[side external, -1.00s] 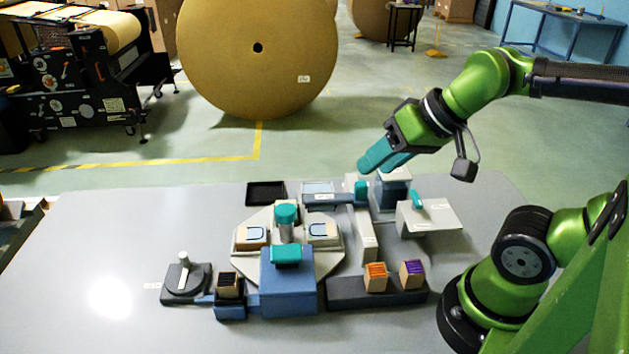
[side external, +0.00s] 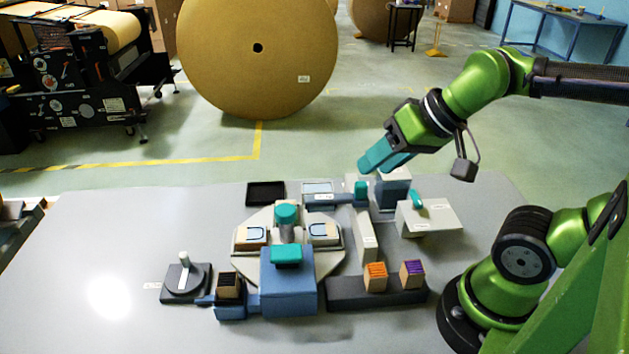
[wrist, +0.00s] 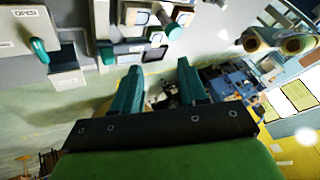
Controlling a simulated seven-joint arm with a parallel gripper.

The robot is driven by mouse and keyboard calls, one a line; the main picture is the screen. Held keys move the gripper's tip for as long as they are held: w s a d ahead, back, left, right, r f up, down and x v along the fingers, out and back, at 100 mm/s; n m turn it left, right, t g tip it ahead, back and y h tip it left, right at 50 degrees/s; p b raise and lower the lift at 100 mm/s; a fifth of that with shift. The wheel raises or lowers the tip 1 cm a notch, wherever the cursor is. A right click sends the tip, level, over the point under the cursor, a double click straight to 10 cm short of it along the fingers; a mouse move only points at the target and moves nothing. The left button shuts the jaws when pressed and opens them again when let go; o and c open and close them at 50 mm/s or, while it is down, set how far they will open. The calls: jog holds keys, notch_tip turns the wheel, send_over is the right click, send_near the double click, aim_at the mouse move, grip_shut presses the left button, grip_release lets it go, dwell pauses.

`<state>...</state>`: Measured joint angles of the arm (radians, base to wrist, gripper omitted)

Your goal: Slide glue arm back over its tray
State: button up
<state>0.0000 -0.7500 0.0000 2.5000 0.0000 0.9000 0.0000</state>
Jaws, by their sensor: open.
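The glue arm appears to be the blue-grey bar (side external: 328,200) with an upright teal handle (side external: 361,189) at its right end, near the back of the machine on the table. A shallow pale tray (side external: 317,187) lies just behind the bar; a black tray (side external: 266,192) lies to its left. I cannot tell for sure which is the glue arm's own tray. My gripper (side external: 372,163) is open and empty, above and behind the teal handle, apart from it. In the wrist view my gripper's teal fingers (wrist: 156,78) are spread, with nothing between them.
A grey box with a teal lever (side external: 417,199) stands right of the bar. A light octagonal table (side external: 330,262) with a teal-topped post (side external: 287,213) and a blue block (side external: 288,285) stand in front. Orange (side external: 376,277) and purple (side external: 412,273) topped blocks sit front right. The table's left side is mostly clear.

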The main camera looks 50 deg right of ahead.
jog(key=shift+o, duration=1.2)
jog(key=shift+f, duration=0.1)
jog(key=r+n+g+h, duration=0.1)
jog(key=n+g+h, duration=0.1)
jog(key=n+g, duration=0.8)
send_over(361, 183)
jog(key=n+t, duration=0.3)
notch_tip(361, 183, down, 16)
jog(key=shift+f, duration=0.2)
